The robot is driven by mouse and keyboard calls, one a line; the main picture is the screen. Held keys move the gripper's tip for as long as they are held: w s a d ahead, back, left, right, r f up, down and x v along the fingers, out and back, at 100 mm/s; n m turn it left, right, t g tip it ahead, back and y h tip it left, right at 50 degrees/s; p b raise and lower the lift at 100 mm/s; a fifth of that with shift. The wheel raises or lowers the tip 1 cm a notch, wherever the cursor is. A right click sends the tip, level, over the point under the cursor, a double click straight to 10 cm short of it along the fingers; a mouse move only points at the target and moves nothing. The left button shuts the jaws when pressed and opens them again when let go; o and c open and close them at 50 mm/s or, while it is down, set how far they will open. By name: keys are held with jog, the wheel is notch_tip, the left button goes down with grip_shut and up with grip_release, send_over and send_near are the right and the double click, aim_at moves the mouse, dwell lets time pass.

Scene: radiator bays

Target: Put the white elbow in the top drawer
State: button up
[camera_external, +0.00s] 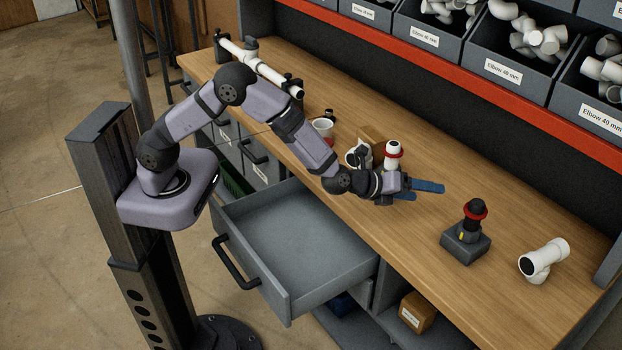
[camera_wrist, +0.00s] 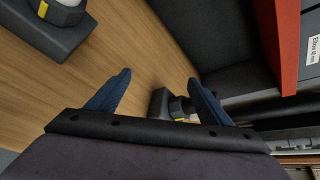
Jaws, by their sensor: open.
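A white fitting that looks like the elbow (camera_external: 353,157) stands on the bench behind my forearm, partly hidden, so its shape is hard to tell. A white branched fitting (camera_external: 546,258) lies at the bench's right end. The top drawer (camera_external: 300,236) is pulled out below the bench's front edge, and its visible floor is bare. My gripper (camera_external: 428,191) is open and empty above the middle of the bench, right of the white fitting. In the wrist view its blue fingers (camera_wrist: 160,76) are spread, with no white elbow between them.
A white fitting with a red ring (camera_external: 393,154) stands just behind my gripper. A dark block with a black, red-ringed fitting (camera_external: 465,245) stands to the right. A white cup (camera_external: 323,127) and a clamped white pipe (camera_external: 270,72) are farther left. Labelled bins (camera_external: 505,70) line the back.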

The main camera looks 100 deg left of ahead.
jog(key=w+a+h+b, duration=0.1)
jog(key=w+a, duration=0.3)
jog(key=a, duration=0.3)
jog(key=s+a+r+m+t+h+b, duration=0.1)
jog(key=a+r+m+h+b, duration=0.15)
jog(key=a+r, duration=0.45)
jog(key=s+a+r+m+h+b, duration=0.1)
jog(key=a+r+m+h, duration=0.3)
jog(key=a, duration=0.6)
jog(key=s+a+f+g+h+p, duration=0.1)
jog(key=s, duration=0.4)
jog(key=s+a+f+h+p, duration=0.1)
jog(key=s+a+f, duration=0.1)
jog(key=s, duration=0.2)
jog(key=s+a+f+g+h+p, duration=0.1)
jog(key=s+a, duration=0.1)
jog(key=s, duration=0.3)
jog(key=shift+s+a+f+n+g+h, duration=0.2)
jog(key=shift+s+a+n+g+h, duration=0.05)
jog(key=shift+s+g+h, duration=0.1)
jog(key=s+d+f+n+g+h+p, duration=0.1)
jog(key=s+d+f+g+h+p, duration=0.1)
jog(key=s+d+f+h, duration=0.2)
jog(key=shift+s+f+n+p, duration=0.3)
jog(key=shift+s+f, duration=1.25)
jog(key=shift+s, duration=1)
jog(key=shift+d, duration=0.2)
